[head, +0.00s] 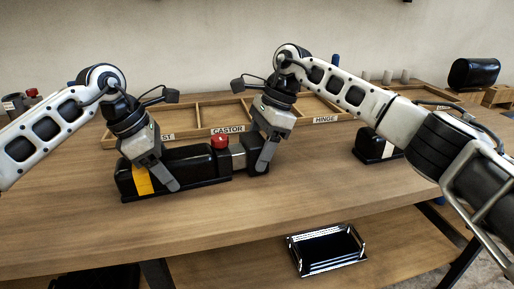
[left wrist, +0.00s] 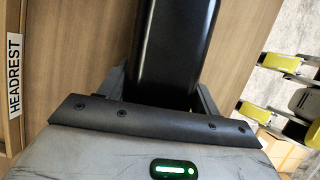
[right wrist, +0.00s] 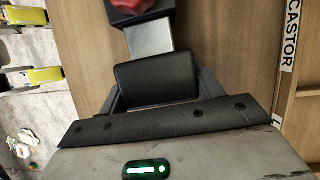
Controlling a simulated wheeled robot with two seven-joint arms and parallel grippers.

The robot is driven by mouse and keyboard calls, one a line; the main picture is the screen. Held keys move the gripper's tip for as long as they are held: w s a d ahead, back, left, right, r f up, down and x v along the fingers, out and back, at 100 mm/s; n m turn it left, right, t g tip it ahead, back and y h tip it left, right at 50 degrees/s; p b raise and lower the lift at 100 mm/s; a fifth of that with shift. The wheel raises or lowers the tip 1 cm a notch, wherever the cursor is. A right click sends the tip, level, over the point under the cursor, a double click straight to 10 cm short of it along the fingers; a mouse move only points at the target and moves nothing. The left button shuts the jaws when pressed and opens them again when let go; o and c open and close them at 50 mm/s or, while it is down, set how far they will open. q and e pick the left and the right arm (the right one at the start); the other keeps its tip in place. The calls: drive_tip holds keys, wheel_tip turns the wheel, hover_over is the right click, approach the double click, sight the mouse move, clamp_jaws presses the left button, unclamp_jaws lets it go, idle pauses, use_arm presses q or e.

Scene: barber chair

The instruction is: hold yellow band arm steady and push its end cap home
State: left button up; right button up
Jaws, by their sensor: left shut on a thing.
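The yellow band arm is a long black padded piece (head: 187,166) lying on the workbench, with a yellow band (head: 142,181) near its left end. A red knob (head: 219,142) stands near its right end. My left gripper (head: 160,181) is shut across the arm by the band; the black pad also shows in the left wrist view (left wrist: 170,50). The black end cap (head: 257,168) sits at the right, with bare metal (head: 238,157) showing between it and the knob block. My right gripper (right wrist: 158,95) has its fingers either side of the cap; whether they press it is unclear.
A divided wooden tray (head: 205,117) with HEADREST, CASTOR and HINGE labels stands behind. A black block with a white band (head: 375,146) sits to the right. A dark metal tray (head: 327,248) lies on the lower shelf. The bench front is clear.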

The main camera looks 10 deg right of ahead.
sight(246, 140)
use_arm(q)
drive_tip(key=shift+r, duration=0.1)
use_arm(e)
drive_tip(key=shift+s+a, duration=0.2)
drive_tip(key=shift+a, duration=1.6)
drive_tip(key=shift+c, duration=0.3)
use_arm(q)
drive_tip(key=shift+d, duration=0.1)
use_arm(e)
drive_tip(key=o, duration=1.4)
drive_tip(key=shift+d, duration=0.1)
drive_tip(key=shift+d+r, duration=0.15)
drive_tip(key=shift+r, duration=0.15)
drive_tip(key=v, duration=1.1)
drive_tip(key=shift+r, duration=0.2)
use_arm(q)
drive_tip(key=o, duration=1.5)
